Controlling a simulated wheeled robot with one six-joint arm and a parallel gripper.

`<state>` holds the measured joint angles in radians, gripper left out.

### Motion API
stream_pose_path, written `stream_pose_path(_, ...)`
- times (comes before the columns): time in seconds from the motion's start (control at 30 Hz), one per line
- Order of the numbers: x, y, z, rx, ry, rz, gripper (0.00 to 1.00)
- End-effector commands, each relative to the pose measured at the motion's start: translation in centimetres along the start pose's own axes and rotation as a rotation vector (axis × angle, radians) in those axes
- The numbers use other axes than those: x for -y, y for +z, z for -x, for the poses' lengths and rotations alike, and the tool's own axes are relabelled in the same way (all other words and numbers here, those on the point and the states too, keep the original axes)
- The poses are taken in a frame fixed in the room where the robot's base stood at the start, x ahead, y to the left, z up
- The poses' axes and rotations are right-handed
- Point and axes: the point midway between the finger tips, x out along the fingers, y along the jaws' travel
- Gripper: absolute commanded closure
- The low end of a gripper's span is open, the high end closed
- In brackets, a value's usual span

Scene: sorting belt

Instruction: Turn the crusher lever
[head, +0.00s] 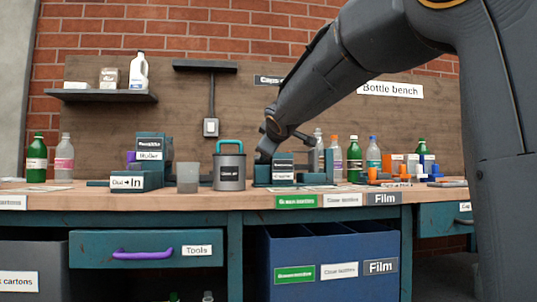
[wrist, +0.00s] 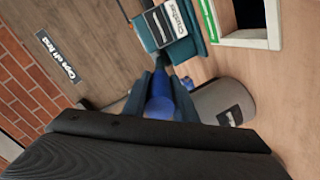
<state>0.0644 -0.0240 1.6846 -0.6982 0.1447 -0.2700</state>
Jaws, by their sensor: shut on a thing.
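The teal crusher (wrist: 172,50) with its white "Crusher" label shows at the top of the wrist view. A teal block with labels, which looks like it, stands on the bench (head: 262,172) in the head view, right below my gripper (head: 266,153). In the wrist view my gripper (wrist: 160,84) is shut on the blue rounded knob of the lever (wrist: 159,106), held between both fingers. The fingers cover the knob's sides. A dark thin piece shows between the fingertips and the crusher. In the head view the lever is hidden by my gripper.
A grey can with a teal handle (head: 229,172) stands close left of my gripper; it also shows in the wrist view (wrist: 208,103). Bottles (head: 354,158) and small coloured blocks stand to the right. A teal machine (head: 153,148) stands left. Bins sit below the bench.

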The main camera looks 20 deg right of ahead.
Motion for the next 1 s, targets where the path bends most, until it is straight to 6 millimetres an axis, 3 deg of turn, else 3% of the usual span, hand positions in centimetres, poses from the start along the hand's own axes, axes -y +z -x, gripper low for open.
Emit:
stream_pose_path(0.57,-0.2,0.4,-0.4,-0.003,0.01,-0.002,1.0)
stream_pose_path(0.6,-0.2,0.5,-0.4,-0.003,0.01,-0.002,0.7)
stream_pose_path(0.67,-0.3,0.6,-0.4,-0.001,0.011,-0.002,0.6)
stream_pose_path(1.0,-0.6,1.0,-0.3,0.006,0.014,-0.003,0.57)
